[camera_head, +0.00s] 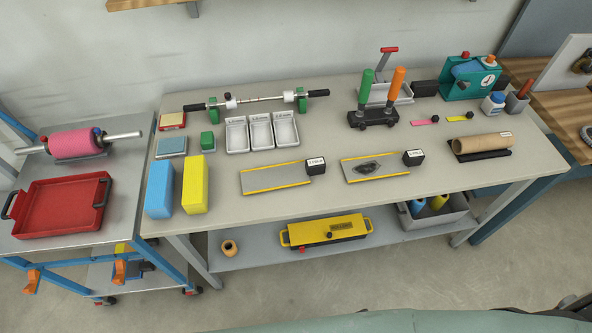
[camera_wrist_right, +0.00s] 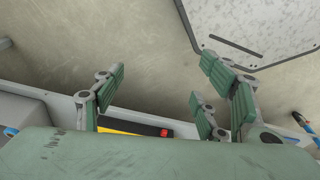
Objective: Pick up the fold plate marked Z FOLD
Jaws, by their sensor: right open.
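Two flat grey fold plates with yellow edges lie on the table in the head view. The left plate (camera_head: 268,179) and the right plate (camera_head: 392,165) each have a black block at the right end, the left block (camera_head: 316,167) and the right block (camera_head: 414,158). Both blocks carry small white labels too small to read surely, so I cannot tell which says Z FOLD. A dark lump (camera_head: 367,167) lies on the right plate. My right gripper (camera_wrist_right: 165,97) is open and empty in the right wrist view, away from both plates. My left gripper is not in view.
Blue (camera_head: 160,188) and yellow (camera_head: 195,184) blocks stand left of the plates. White trays (camera_head: 262,132) and a handled roller tool (camera_head: 378,112) are behind. A cardboard tube (camera_head: 482,146) lies at right. A yellow case (camera_head: 326,230) is on the lower shelf. The table's front strip is clear.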

